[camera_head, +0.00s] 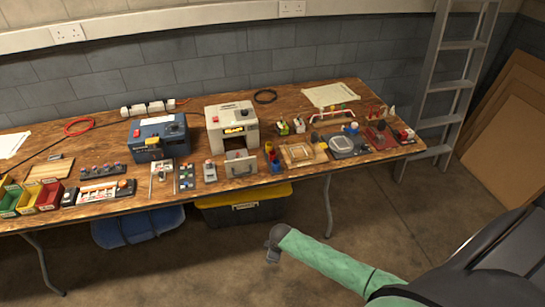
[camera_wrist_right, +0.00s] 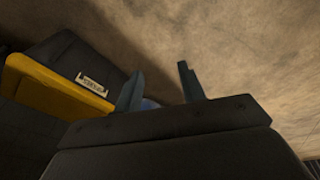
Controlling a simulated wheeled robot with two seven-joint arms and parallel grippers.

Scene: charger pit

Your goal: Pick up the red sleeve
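Small upright red, yellow and blue pieces stand close together near the front edge of the wooden table, right of the grey-white machine. The red piece (camera_head: 274,157) is probably the red sleeve, but it is too small to be sure. My right gripper (camera_head: 272,254) hangs in front of the table, below its top and apart from everything. In the right wrist view its two fingers (camera_wrist_right: 160,70) are spread with nothing between them. My left gripper is out of view.
The table (camera_head: 225,182) is crowded with a blue machine (camera_head: 160,138), a grey-white machine (camera_head: 232,127), bins and small parts. A black crate with a yellow lid (camera_head: 243,203) and a blue tub (camera_head: 137,227) sit underneath. A ladder (camera_head: 455,85) stands right. The floor in front is clear.

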